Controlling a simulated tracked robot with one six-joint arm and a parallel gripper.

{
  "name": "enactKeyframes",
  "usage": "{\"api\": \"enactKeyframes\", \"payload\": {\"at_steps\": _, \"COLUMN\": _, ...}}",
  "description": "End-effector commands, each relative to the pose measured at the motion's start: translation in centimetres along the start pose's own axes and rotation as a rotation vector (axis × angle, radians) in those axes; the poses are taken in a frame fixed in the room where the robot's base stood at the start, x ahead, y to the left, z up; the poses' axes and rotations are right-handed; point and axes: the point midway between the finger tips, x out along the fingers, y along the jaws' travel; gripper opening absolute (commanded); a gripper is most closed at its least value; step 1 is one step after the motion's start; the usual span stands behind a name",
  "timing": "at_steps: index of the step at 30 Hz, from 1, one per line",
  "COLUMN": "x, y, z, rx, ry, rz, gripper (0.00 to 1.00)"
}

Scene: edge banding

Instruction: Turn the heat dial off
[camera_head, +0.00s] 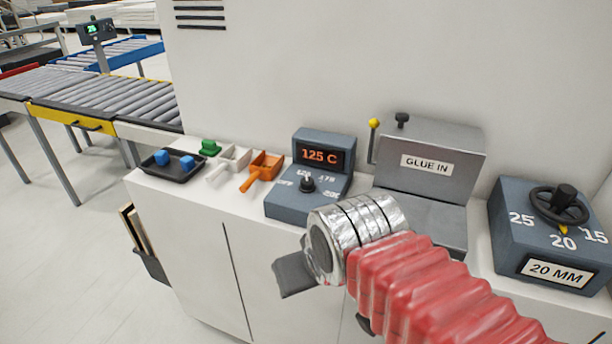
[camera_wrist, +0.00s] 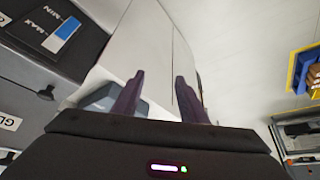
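The heat dial (camera_head: 318,186) is a black knob on the sloped face of a blue-grey control box (camera_head: 290,208). Its face has an OFF mark at the left and number marks around the top, partly blurred. The box's display (camera_head: 323,156) reads 125 C in orange. My gripper (camera_head: 294,275) is in front of and below the box, apart from the dial. In the wrist view two dark fingers (camera_wrist: 158,95) stand apart with nothing between them, so it is open. The dial is not recognisable in the wrist view.
A 20 MM handwheel box (camera_head: 550,235) is farther right. Orange (camera_head: 262,170) and white (camera_head: 229,162) scoops and a black tray (camera_head: 170,173) of blue cubes lie left.

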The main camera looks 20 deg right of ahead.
Motion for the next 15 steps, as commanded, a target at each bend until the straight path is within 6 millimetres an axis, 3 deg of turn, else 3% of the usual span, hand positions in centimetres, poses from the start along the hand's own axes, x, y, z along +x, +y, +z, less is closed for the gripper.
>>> {"api": "enactKeyframes", "payload": {"at_steps": 8, "x": -1.0, "y": 1.1, "z": -2.8, "rx": 0.068, "ry": -0.033, "rz": 0.007, "gripper": 0.48}}
{"api": "enactKeyframes", "payload": {"at_steps": 15, "x": -2.2, "y": 2.0, "z": -7.5, "rx": 0.186, "ry": -0.088, "rz": 0.025, "gripper": 0.48}}
